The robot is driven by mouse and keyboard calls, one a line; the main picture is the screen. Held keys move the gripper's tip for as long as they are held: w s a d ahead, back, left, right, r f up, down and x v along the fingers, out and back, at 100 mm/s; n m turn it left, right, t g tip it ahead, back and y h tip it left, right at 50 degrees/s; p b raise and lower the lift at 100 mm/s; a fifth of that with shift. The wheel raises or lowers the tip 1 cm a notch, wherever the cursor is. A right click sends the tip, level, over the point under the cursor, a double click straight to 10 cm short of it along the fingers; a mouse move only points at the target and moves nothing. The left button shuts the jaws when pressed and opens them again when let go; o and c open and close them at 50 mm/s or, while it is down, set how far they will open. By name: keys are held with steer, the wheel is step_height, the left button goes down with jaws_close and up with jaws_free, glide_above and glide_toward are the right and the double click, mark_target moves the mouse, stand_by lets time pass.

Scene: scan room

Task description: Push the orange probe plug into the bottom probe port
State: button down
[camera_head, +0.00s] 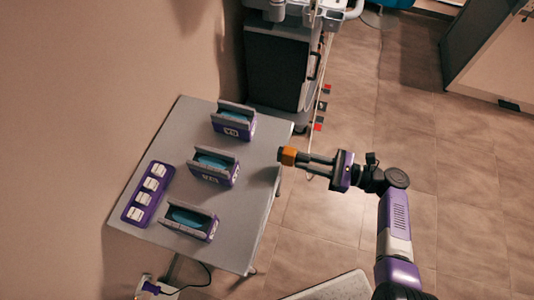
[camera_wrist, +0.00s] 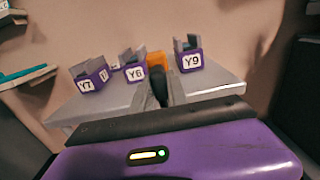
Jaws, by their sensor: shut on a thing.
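The orange probe plug (camera_head: 288,156) is held at the tip of my gripper (camera_head: 306,160), which is shut on it. It is above or just off the right edge of the grey table, with its orange end pointing left. Small red and dark squares (camera_head: 318,127) run down beside the cart at the top. I cannot tell whether any of these is the bottom probe port.
The grey table (camera_head: 255,215) bears three purple holders (camera_head: 216,172) with grey cradles, and a purple strip (camera_head: 148,193) with several white blocks. A dark cart (camera_head: 275,65) stands behind the table. Tiled floor lies open to the right. A wall is at left.

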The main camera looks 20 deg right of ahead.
steer(key=shift+d, duration=0.15)
steer(key=shift+p+v, duration=0.4)
steer(key=shift+v, duration=2.5)
steer(key=shift+s, duration=0.1)
